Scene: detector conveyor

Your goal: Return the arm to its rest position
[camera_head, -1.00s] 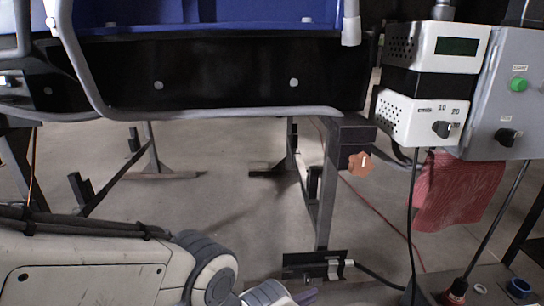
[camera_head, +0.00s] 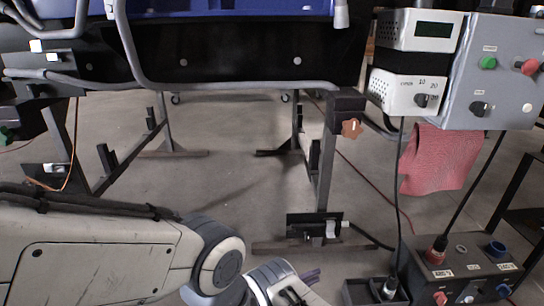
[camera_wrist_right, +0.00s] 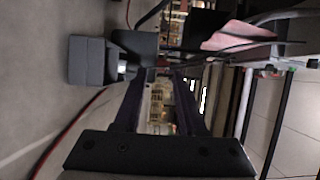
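My right arm reaches across the lower left of the head view, and its gripper (camera_head: 308,282) sits at the bottom edge, partly cut off. It hangs in front of the floor, apart from the stand and boxes. In the right wrist view the two dark fingers (camera_wrist_right: 160,82) stand apart with a gap between them and nothing held; a background shelf shows through the gap. My left gripper is not in view.
A conveyor frame (camera_head: 240,85) with a blue top spans the back. Its stand leg (camera_head: 325,175) is just beyond my gripper. A white control unit (camera_head: 405,92), grey switch box (camera_head: 490,70), red cloth (camera_head: 440,158) and dark socket box (camera_head: 462,268) are at right. Open floor lies between.

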